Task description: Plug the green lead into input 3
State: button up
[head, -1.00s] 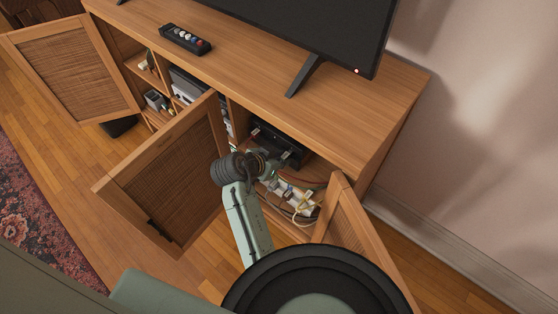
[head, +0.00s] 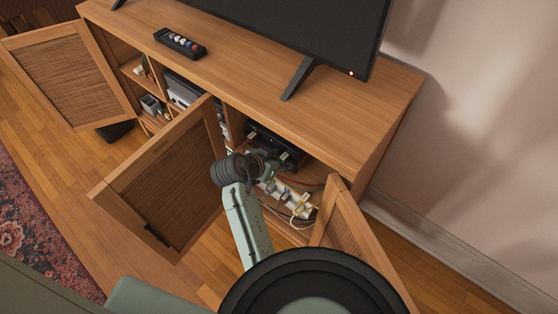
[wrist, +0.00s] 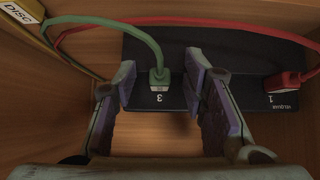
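The label reads upside down. The plug's tip looks to be at the socket, but I cannot tell how deep it sits. My gripper (wrist: 161,80) is open, with one finger on each side of the green plug and a gap on both sides. In the head view my gripper (head: 272,170) is inside the right-hand cabinet bay, mostly hidden by my wrist.
A red plug (wrist: 284,81) on a red lead sits at input 1, right of my gripper. A strip labelled DISC (wrist: 21,14) is at upper left. Open doors (head: 165,185) and (head: 352,240) flank the bay. More cables and a power strip (head: 298,203) lie below.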

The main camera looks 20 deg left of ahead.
jog(key=v, duration=1.2)
dwell(0.3)
